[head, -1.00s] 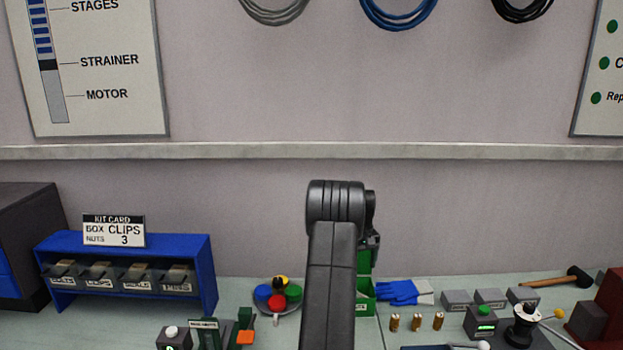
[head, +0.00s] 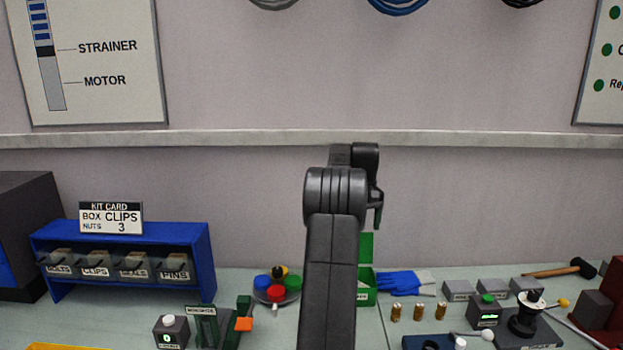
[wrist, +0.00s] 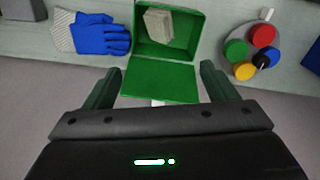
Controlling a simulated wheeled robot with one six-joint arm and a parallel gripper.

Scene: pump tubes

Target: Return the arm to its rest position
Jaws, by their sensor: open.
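My gripper (wrist: 161,90) is open in the wrist view, its two dark green fingers spread apart with nothing between them. The green box (head: 367,290) shows partly behind the arm.
Blue gloves (head: 400,283) lie right of the box; a plate of coloured caps (head: 277,289) lies left. A blue bin rack (head: 130,250) stands at the left. A black-topped device (head: 527,318) and a hammer (head: 560,270) are at the right.

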